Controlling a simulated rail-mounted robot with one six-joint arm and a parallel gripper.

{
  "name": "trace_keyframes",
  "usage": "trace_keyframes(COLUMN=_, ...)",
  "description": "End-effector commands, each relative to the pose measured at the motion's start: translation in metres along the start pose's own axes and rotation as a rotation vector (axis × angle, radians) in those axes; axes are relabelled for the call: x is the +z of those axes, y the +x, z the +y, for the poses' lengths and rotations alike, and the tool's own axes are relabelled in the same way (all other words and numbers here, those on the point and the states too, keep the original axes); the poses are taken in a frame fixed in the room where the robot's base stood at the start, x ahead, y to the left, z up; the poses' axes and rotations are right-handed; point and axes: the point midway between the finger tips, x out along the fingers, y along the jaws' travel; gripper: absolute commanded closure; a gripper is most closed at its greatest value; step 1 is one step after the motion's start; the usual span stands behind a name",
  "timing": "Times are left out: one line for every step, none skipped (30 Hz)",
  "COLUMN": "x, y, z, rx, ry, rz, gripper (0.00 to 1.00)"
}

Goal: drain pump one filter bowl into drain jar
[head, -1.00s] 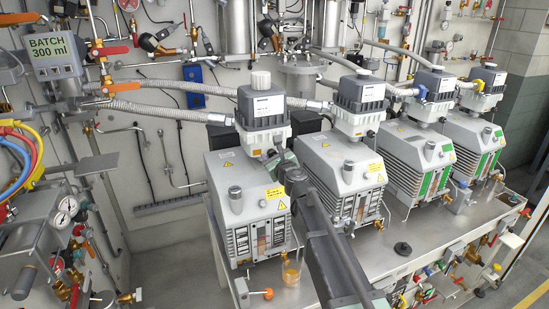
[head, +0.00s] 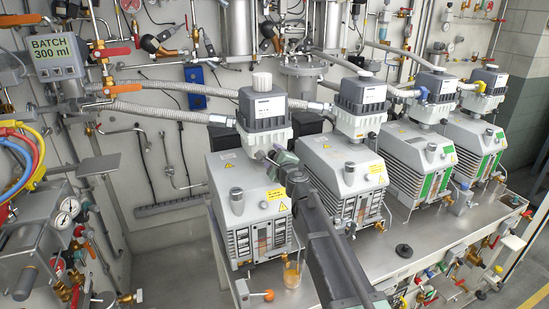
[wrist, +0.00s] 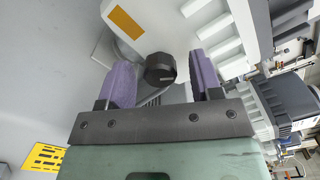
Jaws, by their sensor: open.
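Pump one, taken as the leftmost grey pump (head: 222,178), carries a grey-and-white filter housing with a white cap (head: 262,80). In the wrist view a black ridged knob (wrist: 160,68) sits under the pale housing. My gripper (head: 268,156) is at the base of this housing. In the wrist view its purple fingers (wrist: 163,76) are open, one on each side of the knob, with visible gaps. A small clear jar with amber liquid (head: 291,275), likely the drain jar, stands in front of pump one. The bowl's inside is hidden.
Three similar pumps stand to the right on the steel bench (head: 355,262). An orange knob (head: 268,294) is left of the jar. Grey hoses (head: 178,86) run behind the housings. A display (head: 58,58) reads "BATCH 300 ml". My arm crosses in front of pump one.

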Motion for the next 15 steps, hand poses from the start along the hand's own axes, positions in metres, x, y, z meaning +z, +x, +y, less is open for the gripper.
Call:
trace_keyframes(x=0.000, y=0.000, z=0.000, rx=0.000, ry=0.000, rz=0.000, gripper=0.41)
trace_keyframes(x=0.000, y=0.000, z=0.000, rx=0.000, ry=0.000, rz=0.000, gripper=0.41)
trace_keyframes(x=0.000, y=-0.001, z=0.000, rx=0.000, ry=0.000, rz=0.000, gripper=0.41)
trace_keyframes(x=0.000, y=-0.001, z=0.000, rx=0.000, ry=0.001, rz=0.000, gripper=0.41)
trace_keyframes(x=0.000, y=-0.002, z=0.000, rx=0.000, ry=0.001, rz=0.000, gripper=0.41)
trace_keyframes(x=0.000, y=-0.004, z=0.000, rx=0.000, ry=0.001, rz=0.000, gripper=0.41)
trace_keyframes(x=0.000, y=-0.005, z=0.000, rx=0.000, ry=0.001, rz=0.000, gripper=0.41)
trace_keyframes(x=0.000, y=-0.006, z=0.000, rx=0.000, ry=0.001, rz=0.000, gripper=0.41)
trace_keyframes(x=0.000, y=-0.008, z=0.000, rx=0.000, ry=0.001, rz=0.000, gripper=0.41)
trace_keyframes(x=0.000, y=-0.009, z=0.000, rx=0.000, ry=0.001, rz=0.000, gripper=0.41)
trace_keyframes(x=0.000, y=-0.010, z=0.000, rx=0.000, ry=0.001, rz=0.000, gripper=0.41)
trace_keyframes(x=0.000, y=-0.012, z=0.000, rx=0.000, ry=0.001, rz=0.000, gripper=0.41)
trace_keyframes(x=0.000, y=-0.013, z=0.000, rx=0.000, ry=0.001, rz=0.000, gripper=0.41)
trace_keyframes(x=0.000, y=-0.014, z=0.000, rx=0.000, ry=0.001, rz=0.000, gripper=0.41)
trace_keyframes(x=0.000, y=-0.016, z=0.000, rx=0.000, ry=0.001, rz=0.000, gripper=0.41)
